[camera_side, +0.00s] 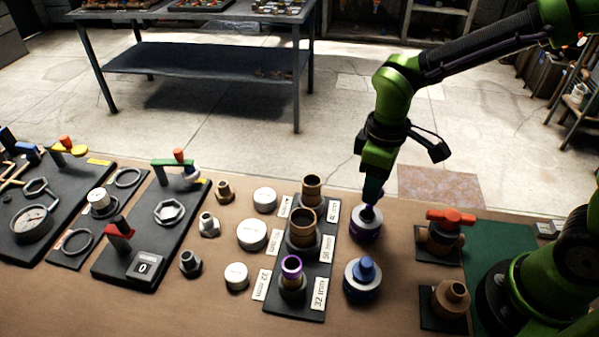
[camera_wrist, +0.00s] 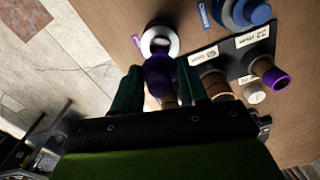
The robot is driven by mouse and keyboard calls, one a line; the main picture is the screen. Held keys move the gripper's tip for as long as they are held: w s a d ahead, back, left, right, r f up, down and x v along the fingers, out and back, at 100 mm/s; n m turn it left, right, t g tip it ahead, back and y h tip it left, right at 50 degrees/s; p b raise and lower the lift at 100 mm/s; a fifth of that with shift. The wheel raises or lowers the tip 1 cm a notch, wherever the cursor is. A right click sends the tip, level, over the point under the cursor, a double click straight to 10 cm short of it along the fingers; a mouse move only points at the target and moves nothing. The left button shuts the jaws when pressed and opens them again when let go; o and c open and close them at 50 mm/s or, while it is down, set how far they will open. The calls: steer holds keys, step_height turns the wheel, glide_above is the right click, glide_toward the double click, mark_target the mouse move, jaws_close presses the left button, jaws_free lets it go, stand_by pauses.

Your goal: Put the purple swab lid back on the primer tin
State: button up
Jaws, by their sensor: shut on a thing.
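The purple swab lid (camera_wrist: 158,74) is between the two fingers of my gripper (camera_wrist: 160,88) in the wrist view. In the side view my gripper (camera_side: 373,190) points down over the primer tin (camera_side: 366,226), a short silver tin with a purple band. The tin also shows in the wrist view (camera_wrist: 167,34), just beyond the lid, with a pale rim around a dark opening. The lid overlaps the tin's near edge there. I cannot tell whether lid and tin touch. The lid's lower part is hard to make out in the side view.
A blue-lidded tin (camera_side: 362,277) stands in front of the primer tin. A dark board (camera_side: 297,307) with upright pipe pieces and size labels lies to the left. A red-handled valve (camera_side: 441,236) stands to the right. White caps and fittings lie further left.

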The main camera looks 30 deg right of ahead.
steer(key=shift+f, duration=0.2)
steer(key=shift+f, duration=0.7)
steer(key=shift+f, duration=0.5)
steer(key=shift+f, duration=0.6)
steer(key=shift+f, duration=0.2)
steer(key=shift+f, duration=0.75)
steer(key=shift+f, duration=0.2)
stand_by(0.3)
